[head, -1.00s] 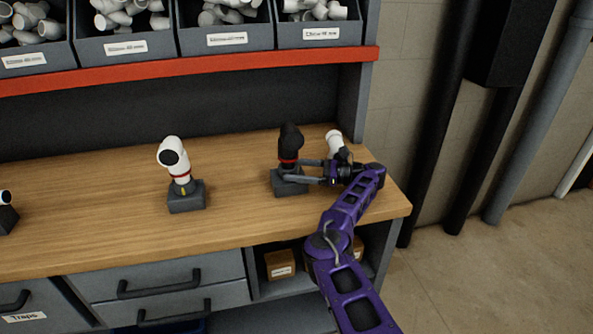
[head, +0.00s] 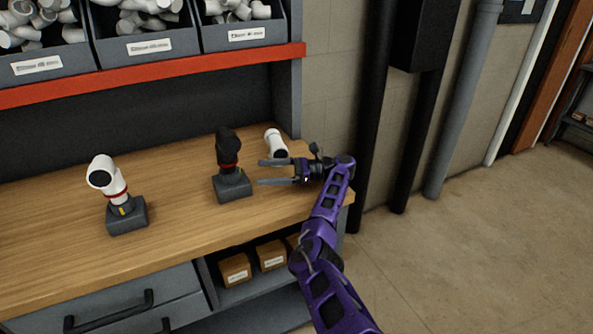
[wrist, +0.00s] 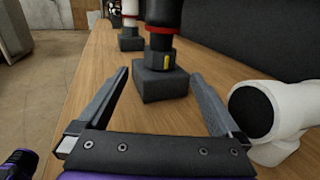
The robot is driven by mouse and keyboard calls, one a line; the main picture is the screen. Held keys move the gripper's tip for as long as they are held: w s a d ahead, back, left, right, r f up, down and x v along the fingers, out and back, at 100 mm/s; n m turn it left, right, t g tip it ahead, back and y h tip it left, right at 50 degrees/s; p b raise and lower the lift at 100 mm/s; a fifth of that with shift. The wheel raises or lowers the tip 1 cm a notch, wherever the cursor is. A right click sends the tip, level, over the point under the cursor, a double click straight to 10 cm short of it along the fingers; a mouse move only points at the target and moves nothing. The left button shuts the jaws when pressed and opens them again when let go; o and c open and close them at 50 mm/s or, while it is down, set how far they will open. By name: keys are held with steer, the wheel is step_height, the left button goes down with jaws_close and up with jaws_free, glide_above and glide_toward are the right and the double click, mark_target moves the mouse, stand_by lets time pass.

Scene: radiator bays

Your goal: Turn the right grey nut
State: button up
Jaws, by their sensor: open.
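The right grey nut (head: 230,175) sits low on an upright black elbow fitting (head: 228,145), under a red ring and above a dark grey block (head: 233,188). In the wrist view the nut (wrist: 159,60) shows a yellow mark on its side. My gripper (head: 262,173) is open and empty, to the right of the block and pointing at it. In the wrist view the nut stands beyond and between the open fingers (wrist: 160,78), apart from them.
A loose white elbow (head: 275,143) lies behind my gripper, close to the right finger in the wrist view (wrist: 262,108). A white fitting on its own block (head: 127,216) stands left. A red-edged shelf (head: 150,74) holds bins above. The wooden bench (head: 180,170) is clear between the fittings.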

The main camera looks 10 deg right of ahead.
steer(key=shift+d+f+b, duration=0.45)
steer(key=shift+d+b, duration=0.1)
steer(key=shift+b, duration=0.55)
steer(key=d+b, duration=0.2)
steer(key=b, duration=0.1)
steer(key=shift+s, duration=0.15)
steer(key=d, duration=0.2)
steer(key=d+r, duration=0.1)
steer(key=d, duration=0.1)
steer(key=shift+s, duration=0.2)
steer(key=shift+d, duration=0.8)
